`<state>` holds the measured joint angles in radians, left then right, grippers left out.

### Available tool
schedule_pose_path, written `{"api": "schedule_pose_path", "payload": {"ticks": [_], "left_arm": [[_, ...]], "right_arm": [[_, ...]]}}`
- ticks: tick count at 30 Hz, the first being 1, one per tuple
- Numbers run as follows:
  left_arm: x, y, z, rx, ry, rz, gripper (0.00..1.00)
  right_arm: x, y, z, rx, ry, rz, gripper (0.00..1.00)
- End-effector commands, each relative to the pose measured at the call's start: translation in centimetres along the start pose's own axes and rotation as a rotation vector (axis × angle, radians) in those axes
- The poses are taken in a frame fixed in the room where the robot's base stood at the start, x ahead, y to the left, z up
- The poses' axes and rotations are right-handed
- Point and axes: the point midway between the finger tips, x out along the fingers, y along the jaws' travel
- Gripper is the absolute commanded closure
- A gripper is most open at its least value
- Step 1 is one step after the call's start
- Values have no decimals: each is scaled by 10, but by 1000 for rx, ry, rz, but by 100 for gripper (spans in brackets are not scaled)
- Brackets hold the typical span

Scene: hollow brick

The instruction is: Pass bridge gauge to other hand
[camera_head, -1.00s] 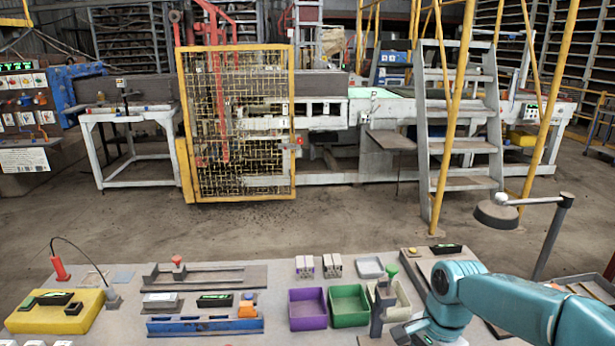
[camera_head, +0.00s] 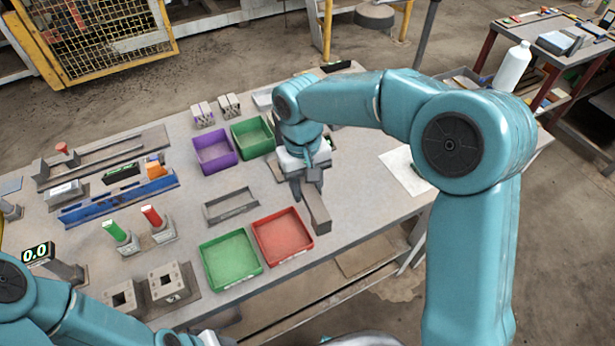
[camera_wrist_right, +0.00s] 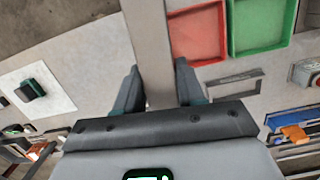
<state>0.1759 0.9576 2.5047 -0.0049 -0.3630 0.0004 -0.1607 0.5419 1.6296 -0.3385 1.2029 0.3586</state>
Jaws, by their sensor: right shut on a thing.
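The bridge gauge (camera_head: 316,212) shows as a long plain grey bar. My right gripper (camera_head: 308,180) is shut on it above the table, just right of the red tray. In the right wrist view the bar (camera_wrist_right: 149,45) runs between the two dark fingers of the same gripper (camera_wrist_right: 156,92) and out past the top edge. The far end of the bar is cut off there. My left arm comes in along the bottom left of the head view. Its gripper fingers are below the frame.
A red tray (camera_head: 283,237) and a green tray (camera_head: 230,262) stand at the table's front. A thin grey frame (camera_head: 230,206) lies behind them. Purple (camera_head: 214,151) and green bins stand farther back. Two square-holed blocks (camera_head: 168,284) are near the left arm. A white sheet (camera_head: 405,170) lies at right.

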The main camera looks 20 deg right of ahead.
Motion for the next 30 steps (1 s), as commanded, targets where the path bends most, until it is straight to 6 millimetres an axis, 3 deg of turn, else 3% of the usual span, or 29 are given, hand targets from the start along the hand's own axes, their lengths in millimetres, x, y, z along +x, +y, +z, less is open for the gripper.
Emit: {"api": "schedule_pose_path", "payload": {"ticks": [3,18,24,30], "left_arm": [[0,0,0,0,0,0,57],[0,0,0,0,0,0,57],[0,0,0,0,0,0,57],[0,0,0,0,0,0,57]], "right_arm": [[-33,-24,4,7,8,-3,100],[-159,-114,22,58,3,-11,100],[-183,-130,26,69,2,-12,100],[-191,-135,28,103,0,-17,100]]}}
